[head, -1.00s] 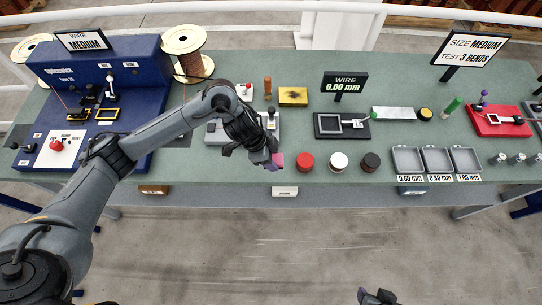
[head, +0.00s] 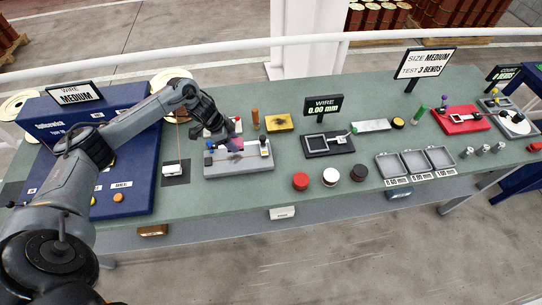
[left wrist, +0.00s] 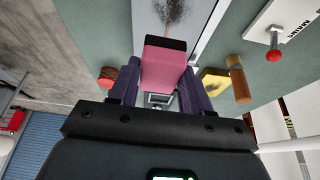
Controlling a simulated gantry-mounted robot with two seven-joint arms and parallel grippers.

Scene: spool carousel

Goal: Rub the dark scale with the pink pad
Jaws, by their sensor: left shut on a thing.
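My left gripper (head: 228,144) is shut on the pink pad (head: 237,144) and holds it over the grey fixture (head: 240,164) on the bench. In the left wrist view the pink pad (left wrist: 162,70), with a black far edge, sticks out between the purple fingers of the left gripper (left wrist: 157,88). The dark scale (left wrist: 174,11) shows there as a speckled black patch on a pale grey strip, just beyond the pad's black edge. I cannot tell whether the pad touches the strip. In the head view my gripper hides the patch. My right gripper is not in view.
A yellow block (head: 279,123) and an orange-brown upright handle (head: 255,118) stand behind the fixture. Red (head: 300,181), white (head: 331,176) and black (head: 359,172) round pots stand to its front right. The blue machine (head: 85,150) is at left.

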